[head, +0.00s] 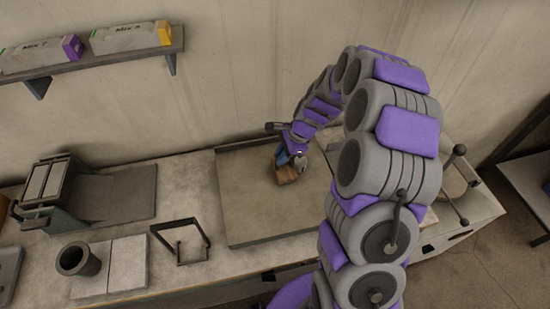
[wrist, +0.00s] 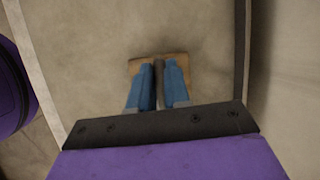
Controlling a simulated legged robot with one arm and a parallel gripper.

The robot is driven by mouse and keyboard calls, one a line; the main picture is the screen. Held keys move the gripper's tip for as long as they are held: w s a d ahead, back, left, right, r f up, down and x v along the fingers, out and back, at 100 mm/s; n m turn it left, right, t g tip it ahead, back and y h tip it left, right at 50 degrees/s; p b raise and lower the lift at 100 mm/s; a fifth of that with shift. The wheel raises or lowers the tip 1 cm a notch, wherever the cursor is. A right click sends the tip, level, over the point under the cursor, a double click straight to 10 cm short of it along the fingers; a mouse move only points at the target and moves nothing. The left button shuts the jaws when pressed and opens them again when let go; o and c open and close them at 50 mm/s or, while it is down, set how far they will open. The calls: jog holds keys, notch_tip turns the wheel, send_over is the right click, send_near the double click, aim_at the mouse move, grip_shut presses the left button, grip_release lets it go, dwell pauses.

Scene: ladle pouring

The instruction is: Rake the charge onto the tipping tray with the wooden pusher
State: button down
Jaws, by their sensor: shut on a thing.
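My gripper (head: 291,157) is over the back right part of a wide, shallow grey tray (head: 245,210) with a raised rim. In the wrist view, its two blue fingers (wrist: 158,68) are closed on the dark upright handle of the wooden pusher (wrist: 136,66). The pusher's brown wooden head (head: 287,175) is low over the tray floor; I cannot tell whether it touches. The tray floor (wrist: 100,40) looks bare around the pusher. I cannot make out the charge in either view. I cannot tell for sure which flat piece is the tipping tray.
A dark frame (head: 180,240) stands left of the tray, with a dark cup (head: 78,260) on pale slabs beyond it. A slanted rack (head: 48,190) and grey plate (head: 120,195) are at the back left. A wall shelf (head: 90,55) holds boxes above.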

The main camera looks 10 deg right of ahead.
jog(key=shift+d+p, duration=0.6)
jog(key=shift+d, duration=12.65)
jog(key=a+r+p, duration=0.3)
jog(key=r+p, duration=0.2)
jog(key=r, duration=0.2)
